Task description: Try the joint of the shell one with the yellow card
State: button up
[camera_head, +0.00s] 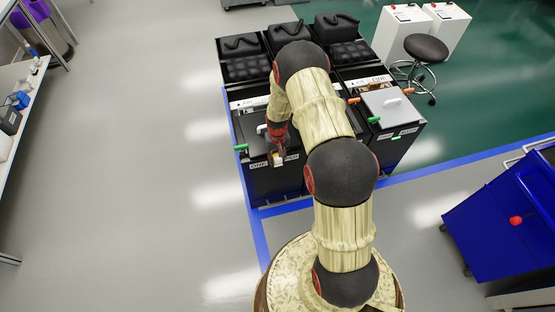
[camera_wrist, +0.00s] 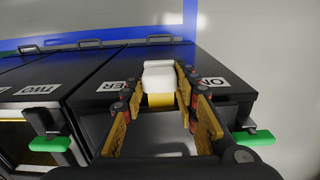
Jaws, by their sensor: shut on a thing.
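A yellow card (camera_wrist: 160,100) with a white block-like end (camera_wrist: 159,77) is held between the fingers of my gripper (camera_wrist: 157,85). In the head view the small white and yellow piece (camera_head: 278,159) shows at the tips of my gripper (camera_head: 279,150). It is over the front edge of shell one (camera_head: 270,183), the black cabinet at the left of the row. The label of shell one (camera_head: 259,165) is partly hidden by my gripper. Whether the card touches the joint cannot be told.
Shell two (camera_wrist: 35,90) stands beside shell one. Green handles (camera_head: 240,147) stick out at the sides. The right cabinet (camera_head: 388,105) has a grey lid. A stool (camera_head: 426,48) stands behind at right, a blue cart (camera_head: 505,220) at far right. Grey floor at left is clear.

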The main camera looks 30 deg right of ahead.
jog(key=shift+w+d+b, duration=0.25)
jog(key=shift+w+b, duration=0.1)
jog(key=shift+w, duration=0.6)
dwell(0.9)
dwell(0.6)
jog(key=s+a+p, duration=0.2)
jog(key=s+p, duration=0.1)
jog(key=s, duration=0.5)
jog(key=shift+s+a, duration=0.25)
jog(key=shift+s, duration=0.1)
dwell(0.7)
notch_tip(320, 180, up, 8)
jog(key=p, duration=0.5)
dwell(0.6)
dwell(0.3)
